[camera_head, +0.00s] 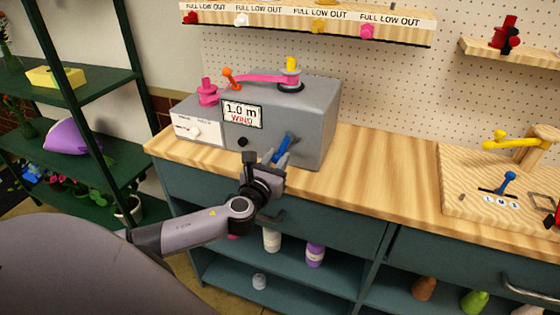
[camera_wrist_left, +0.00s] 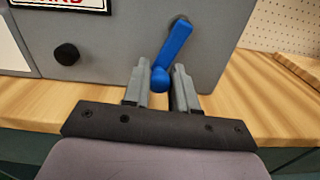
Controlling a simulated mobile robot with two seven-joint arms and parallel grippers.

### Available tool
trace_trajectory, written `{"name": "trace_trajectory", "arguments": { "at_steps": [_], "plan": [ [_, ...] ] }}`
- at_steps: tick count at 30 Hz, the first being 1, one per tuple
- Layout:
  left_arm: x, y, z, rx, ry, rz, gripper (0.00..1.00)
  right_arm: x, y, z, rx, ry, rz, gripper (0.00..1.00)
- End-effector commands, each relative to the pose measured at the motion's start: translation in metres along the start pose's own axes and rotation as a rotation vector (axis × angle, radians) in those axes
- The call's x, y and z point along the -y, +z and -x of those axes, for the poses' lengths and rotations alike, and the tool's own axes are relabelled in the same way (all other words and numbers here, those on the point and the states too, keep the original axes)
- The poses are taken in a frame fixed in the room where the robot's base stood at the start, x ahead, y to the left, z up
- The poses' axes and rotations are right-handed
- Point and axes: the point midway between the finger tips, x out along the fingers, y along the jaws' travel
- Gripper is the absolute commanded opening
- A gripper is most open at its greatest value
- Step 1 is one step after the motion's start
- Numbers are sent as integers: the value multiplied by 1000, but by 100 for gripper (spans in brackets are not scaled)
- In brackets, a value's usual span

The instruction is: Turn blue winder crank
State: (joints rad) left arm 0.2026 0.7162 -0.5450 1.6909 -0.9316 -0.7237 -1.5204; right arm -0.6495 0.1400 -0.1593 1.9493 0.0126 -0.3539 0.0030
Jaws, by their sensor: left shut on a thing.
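The blue winder crank (camera_head: 283,148) is on the front face of the grey winder box (camera_head: 315,115). In the left wrist view the blue crank (camera_wrist_left: 175,50) runs from a pivot at upper right down to a rounded knob at lower left. My left gripper (camera_head: 272,161) is at the crank's lower end. In the left wrist view the left gripper (camera_wrist_left: 160,85) has its two fingers on either side of the knob and is shut on it. The box carries a display reading "1.0 m WIND" (camera_head: 242,114). My right gripper is not in view.
A black knob (camera_head: 242,142) sits on the box front, left of the crank. A pink ribbon (camera_head: 262,79) runs across the box top. The wooden counter (camera_head: 385,180) is clear to the right, up to a board (camera_head: 470,208) with a small blue lever.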

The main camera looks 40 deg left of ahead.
Motion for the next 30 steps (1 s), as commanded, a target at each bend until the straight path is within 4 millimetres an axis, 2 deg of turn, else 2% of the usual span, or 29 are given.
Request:
{"name": "trace_trajectory", "arguments": {
  "at_steps": [3, 21, 22, 23, 24, 30],
  "plan": [
    [-6, 1, -1, 0, 11, -37, 0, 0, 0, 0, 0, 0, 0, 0],
    [-7, 4, -2, 6, 13, -69, 0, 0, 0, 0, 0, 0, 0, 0],
    [-7, 4, -2, 6, 13, -68, 36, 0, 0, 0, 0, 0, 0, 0],
    [-7, 4, -2, 6, 12, -68, 46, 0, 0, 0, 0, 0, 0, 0],
    [-7, 4, -2, 6, 11, -68, 50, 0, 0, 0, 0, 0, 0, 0],
    [-5, 3, -1, 4, 6, -68, 50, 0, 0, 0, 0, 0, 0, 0]
  ]
}}
